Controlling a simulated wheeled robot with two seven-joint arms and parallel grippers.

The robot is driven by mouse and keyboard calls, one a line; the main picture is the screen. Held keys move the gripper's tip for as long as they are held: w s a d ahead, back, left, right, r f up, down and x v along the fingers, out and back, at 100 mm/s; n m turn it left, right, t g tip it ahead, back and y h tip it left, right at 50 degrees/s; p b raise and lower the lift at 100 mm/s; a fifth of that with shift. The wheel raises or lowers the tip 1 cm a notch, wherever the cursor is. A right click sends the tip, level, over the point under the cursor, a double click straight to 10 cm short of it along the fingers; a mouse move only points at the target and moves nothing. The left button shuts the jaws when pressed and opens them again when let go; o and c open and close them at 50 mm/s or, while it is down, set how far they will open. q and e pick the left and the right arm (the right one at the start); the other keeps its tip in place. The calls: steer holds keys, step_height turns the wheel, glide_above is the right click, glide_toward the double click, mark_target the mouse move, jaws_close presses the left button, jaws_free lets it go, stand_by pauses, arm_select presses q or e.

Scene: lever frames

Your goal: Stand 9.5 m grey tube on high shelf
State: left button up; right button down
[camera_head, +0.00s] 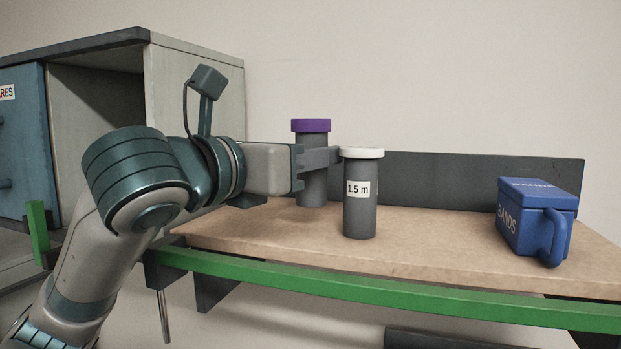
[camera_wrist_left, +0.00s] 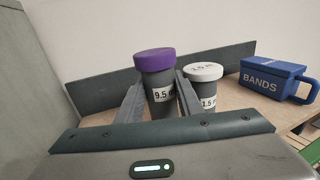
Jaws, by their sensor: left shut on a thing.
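The 9.5 m grey tube (camera_head: 312,188) has a purple cap and stands upright at the back left of the wooden shelf (camera_head: 440,238). Its label reads 9.5 m in the left wrist view (camera_wrist_left: 160,93). My left gripper (camera_head: 320,157) reaches in from the left and is shut on this tube, one finger on each side below the cap (camera_wrist_left: 158,85). The tube's base appears at the shelf surface, but I cannot tell whether it touches. My right gripper is not in view.
A white-capped grey tube (camera_head: 360,213) labelled 1.5 m stands close by, in front and to the right. A blue BANDS box (camera_head: 530,225) with a handle sits at the right. A green rail (camera_head: 400,287) runs along the front. A cabinet (camera_head: 195,85) stands left. Mid-right shelf is clear.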

mark_target(310, 179)
arm_select(q)
steer(key=shift+f+p, duration=0.65)
steer(key=shift+f, duration=1.1)
steer(key=shift+f, duration=0.1)
steer(key=o, duration=0.9)
steer(key=shift+o, duration=0.2)
